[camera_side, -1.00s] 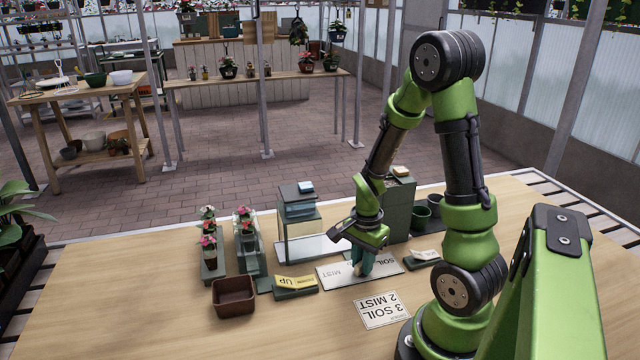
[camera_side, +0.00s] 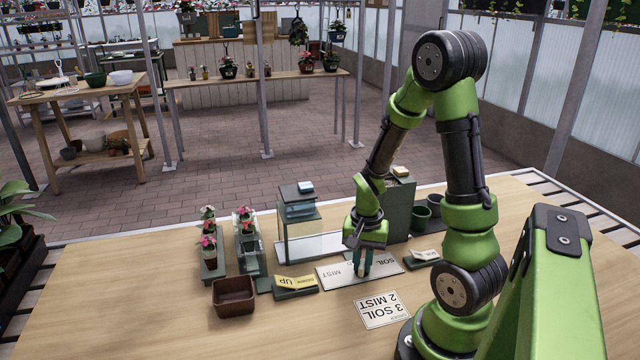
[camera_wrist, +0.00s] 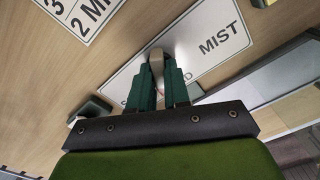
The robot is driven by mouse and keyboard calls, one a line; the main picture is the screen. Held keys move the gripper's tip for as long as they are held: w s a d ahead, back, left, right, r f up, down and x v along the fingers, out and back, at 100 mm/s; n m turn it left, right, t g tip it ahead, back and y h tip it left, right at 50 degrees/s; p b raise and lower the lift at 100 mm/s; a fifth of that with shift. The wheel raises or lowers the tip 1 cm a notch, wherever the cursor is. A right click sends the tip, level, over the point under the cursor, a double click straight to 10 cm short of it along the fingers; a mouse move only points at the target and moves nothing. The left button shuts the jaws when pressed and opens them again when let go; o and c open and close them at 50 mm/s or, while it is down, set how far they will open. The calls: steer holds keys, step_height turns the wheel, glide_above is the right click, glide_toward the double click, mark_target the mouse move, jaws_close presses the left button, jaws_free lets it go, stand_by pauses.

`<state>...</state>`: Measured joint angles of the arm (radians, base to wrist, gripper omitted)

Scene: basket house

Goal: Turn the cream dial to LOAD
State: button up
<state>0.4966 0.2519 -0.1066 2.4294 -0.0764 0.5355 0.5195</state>
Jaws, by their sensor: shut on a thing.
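The cream dial (camera_wrist: 156,56) shows between my fingertips in the wrist view; the fingers hide much of it. My gripper (camera_side: 362,272) points down over the white label plate (camera_side: 330,277) and is shut on the dial. In the wrist view the gripper (camera_wrist: 158,66) has a dark green finger on each side of the dial. The plate (camera_wrist: 222,38) reads MIST on the right there; the other words are mostly covered. Which word the dial points at, I cannot tell.
A white card (camera_side: 381,309) reading 3 SOIL 2 MIST lies in front. A yellow UP sign (camera_side: 294,283) and a brown tray (camera_side: 233,297) are left. A clear-fronted box (camera_side: 298,235) and a tall green box (camera_side: 398,212) stand behind. The front left tabletop is bare.

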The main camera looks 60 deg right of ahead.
steer(key=n, duration=0.6)
stand_by(0.3)
steer(key=o, duration=1.4)
steer(key=shift+o, duration=0.2)
steer(key=shift+r, duration=3.5)
